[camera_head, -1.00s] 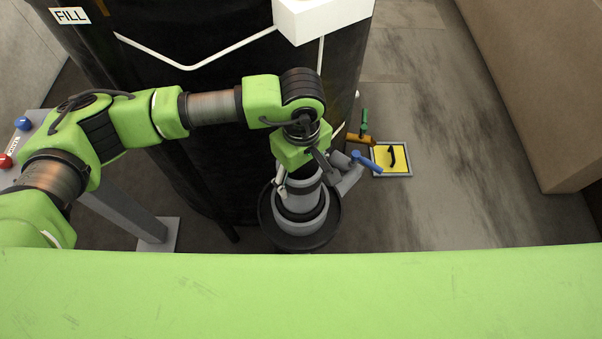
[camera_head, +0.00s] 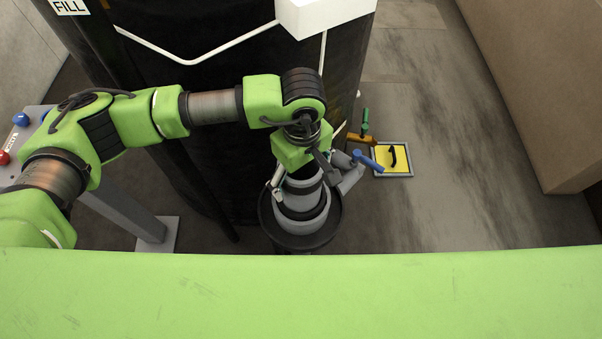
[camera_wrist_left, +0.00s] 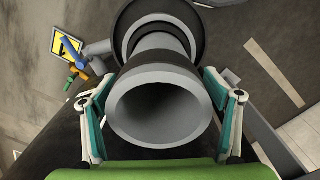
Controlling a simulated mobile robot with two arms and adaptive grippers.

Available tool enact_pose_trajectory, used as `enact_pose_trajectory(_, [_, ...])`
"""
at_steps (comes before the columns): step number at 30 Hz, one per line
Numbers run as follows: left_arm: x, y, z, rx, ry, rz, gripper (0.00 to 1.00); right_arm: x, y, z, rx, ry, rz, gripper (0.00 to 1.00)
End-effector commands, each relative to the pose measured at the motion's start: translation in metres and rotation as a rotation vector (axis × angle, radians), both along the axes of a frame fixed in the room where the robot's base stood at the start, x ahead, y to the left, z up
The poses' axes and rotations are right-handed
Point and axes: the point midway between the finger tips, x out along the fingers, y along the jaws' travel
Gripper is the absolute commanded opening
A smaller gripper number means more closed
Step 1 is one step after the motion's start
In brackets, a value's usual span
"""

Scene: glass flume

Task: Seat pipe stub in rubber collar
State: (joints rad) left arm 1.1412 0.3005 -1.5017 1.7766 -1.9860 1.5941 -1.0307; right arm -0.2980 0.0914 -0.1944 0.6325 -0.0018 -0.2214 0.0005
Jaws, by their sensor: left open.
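The grey pipe stub (camera_wrist_left: 160,76) shows in the left wrist view as a wide open tube mouth facing the camera. In the head view the grey stack (camera_head: 302,198) stands upright below my left gripper (camera_head: 304,180). A wider grey ring around its lower part (camera_head: 300,226) looks like the collar. How deep the stub sits in it I cannot tell. In the left wrist view my left gripper (camera_wrist_left: 162,122) is open, with one finger on each side of the stub. My right gripper is not in view.
A black round base (camera_head: 334,222) carries the stack, beside a tall black tank (camera_head: 210,100). A grey branch with a blue handle (camera_head: 368,161) sticks out to the right. A yellow panel (camera_head: 398,165) lies on the floor.

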Motion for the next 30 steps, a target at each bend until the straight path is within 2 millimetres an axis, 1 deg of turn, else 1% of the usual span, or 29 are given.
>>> enact_pose_trajectory(1, [0.000, 0.000, -0.003, -0.001, -0.001, 0.000, 0.82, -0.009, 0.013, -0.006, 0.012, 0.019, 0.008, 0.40])
enact_pose_trajectory(5, [0.001, 0.000, 0.008, -0.002, -0.003, 0.000, 0.82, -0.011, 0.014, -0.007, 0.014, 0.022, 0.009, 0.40])
enact_pose_trajectory(12, [0.000, 0.001, 0.045, -0.004, -0.004, 0.000, 0.82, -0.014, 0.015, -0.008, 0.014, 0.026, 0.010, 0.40])
enact_pose_trajectory(18, [0.000, 0.002, 0.068, -0.004, -0.004, 0.000, 0.82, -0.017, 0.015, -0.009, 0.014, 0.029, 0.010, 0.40])
enact_pose_trajectory(22, [-0.001, 0.002, 0.074, -0.004, -0.003, 0.000, 0.82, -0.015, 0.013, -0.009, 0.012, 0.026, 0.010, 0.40])
enact_pose_trajectory(30, [-0.001, 0.002, 0.076, -0.003, -0.002, 0.000, 0.82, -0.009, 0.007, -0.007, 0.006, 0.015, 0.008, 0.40])
